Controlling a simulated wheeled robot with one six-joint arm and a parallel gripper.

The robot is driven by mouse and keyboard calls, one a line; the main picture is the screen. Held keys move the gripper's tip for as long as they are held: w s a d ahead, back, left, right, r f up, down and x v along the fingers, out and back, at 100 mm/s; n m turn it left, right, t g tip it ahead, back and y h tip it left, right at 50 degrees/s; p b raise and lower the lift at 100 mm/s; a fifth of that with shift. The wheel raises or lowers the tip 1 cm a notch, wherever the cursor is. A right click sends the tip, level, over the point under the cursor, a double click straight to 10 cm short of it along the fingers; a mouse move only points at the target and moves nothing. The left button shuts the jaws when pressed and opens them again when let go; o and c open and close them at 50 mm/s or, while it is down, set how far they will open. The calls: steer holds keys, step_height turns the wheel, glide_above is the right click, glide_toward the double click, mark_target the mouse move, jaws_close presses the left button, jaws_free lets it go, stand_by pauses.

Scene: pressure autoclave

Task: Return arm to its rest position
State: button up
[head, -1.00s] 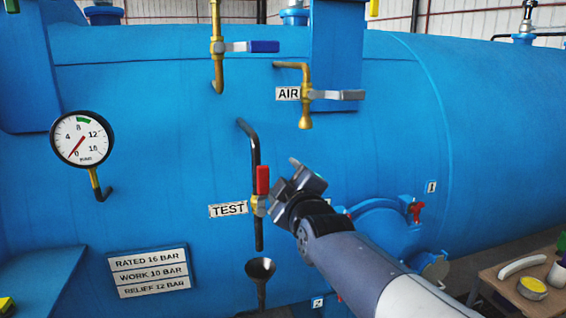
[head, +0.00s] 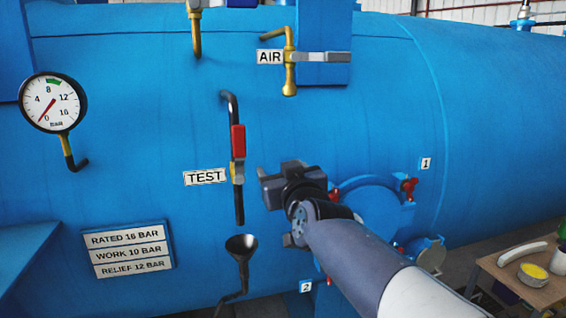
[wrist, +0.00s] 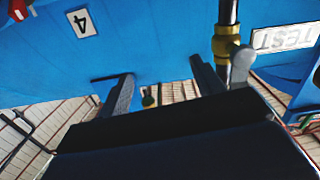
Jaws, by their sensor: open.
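My gripper (head: 268,188) is open and empty in the head view, just right of the test valve with its red lever handle (head: 238,140). The handle stands upright along the black pipe, above the TEST label (head: 206,177). My arm runs from the lower right up to the gripper. In the wrist view, the two fingers of my gripper (wrist: 163,86) are spread with nothing between them. The brass valve fitting (wrist: 227,48) shows beyond the right finger, with the TEST label (wrist: 285,38) upside down beside it. I cannot tell the gap to the valve.
The blue vessel (head: 130,140) fills most of the head view. A gauge (head: 52,102) is at left, the AIR valve (head: 290,62) above, and a funnel (head: 241,247) below. A round hatch (head: 370,205) is partly behind my arm. A small table (head: 535,285) stands at lower right.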

steer(key=shift+f+m+b, duration=0.35)
steer(key=shift+m+b, duration=0.05)
